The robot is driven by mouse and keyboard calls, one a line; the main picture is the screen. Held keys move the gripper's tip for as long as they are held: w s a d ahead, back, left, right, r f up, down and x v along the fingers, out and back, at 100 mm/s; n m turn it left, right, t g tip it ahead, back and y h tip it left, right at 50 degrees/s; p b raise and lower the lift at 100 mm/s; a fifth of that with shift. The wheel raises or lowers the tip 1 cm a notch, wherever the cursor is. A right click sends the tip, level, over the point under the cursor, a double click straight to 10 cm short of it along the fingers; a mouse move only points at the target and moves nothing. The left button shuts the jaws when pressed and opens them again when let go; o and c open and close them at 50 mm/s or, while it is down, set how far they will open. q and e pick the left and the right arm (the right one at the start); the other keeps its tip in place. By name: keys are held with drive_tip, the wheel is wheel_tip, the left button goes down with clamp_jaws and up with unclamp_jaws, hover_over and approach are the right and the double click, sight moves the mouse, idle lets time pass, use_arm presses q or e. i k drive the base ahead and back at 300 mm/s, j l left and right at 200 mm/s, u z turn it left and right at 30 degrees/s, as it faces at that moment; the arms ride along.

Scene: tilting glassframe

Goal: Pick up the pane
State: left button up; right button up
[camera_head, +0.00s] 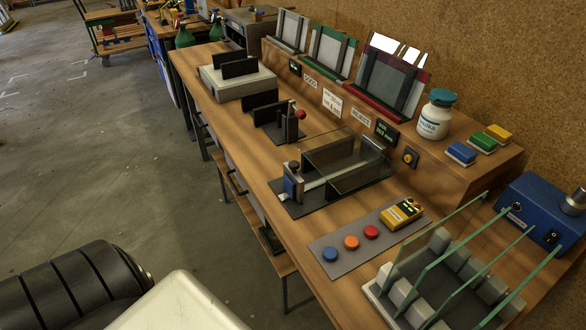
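Several clear glass panes with green edges stand tilted in a slotted rack (373,290) at the lower right; one is the left pane (436,236) and another the right pane (520,287). I cannot tell which of them is the task's pane. A black fixture (345,180) with dark upright plates and a clamp stands mid-bench, and a clear sheet seems to be at it. Neither of my grippers is in view. A black ribbed part and a pale rounded part at the lower left are probably mine.
The wooden bench (235,128) also carries a button panel (331,254), a yellow meter (401,213), a blue box (540,222) and a second clamp fixture (282,122). A raised shelf holds framed stands and a white jar (435,118). Floor at left is clear.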

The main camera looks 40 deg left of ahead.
sight(345, 159)
drive_tip(key=j+u, duration=0.4)
drive_tip(key=i+j+u, duration=0.15)
drive_tip(key=u, duration=0.2)
drive_tip(key=j+z, duration=0.3)
drive_tip(key=j, duration=0.35)
drive_tip(key=j+z, duration=0.35)
drive_tip(key=j, duration=0.25)
drive_tip(key=k+j+z, duration=0.15)
drive_tip(key=j+z, duration=0.15)
drive_tip(key=j, duration=0.3)
